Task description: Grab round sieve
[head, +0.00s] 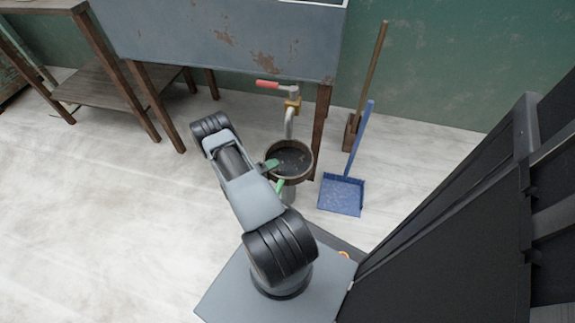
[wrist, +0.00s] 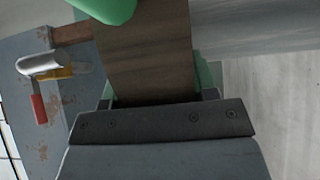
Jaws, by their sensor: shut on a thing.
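The round sieve (head: 291,147) has a brown wooden rim and a dark mesh inside. It is upright and roughly level below the tap under the sink in the head view. My gripper (head: 274,175) has green fingertips and is shut on the sieve's near left rim, one finger inside and one outside. In the wrist view the sieve's brown wooden wall (wrist: 145,50) fills the space between the green fingers. The far finger is partly hidden behind the wall.
A tap with a red handle (head: 268,84) and spout pipe (head: 289,125) is just above the sieve. A grey cylinder (head: 288,196) shows below it. A table leg (head: 321,128), a blue dustpan (head: 341,195) and a broom (head: 373,70) are to the right. Floor at left is clear.

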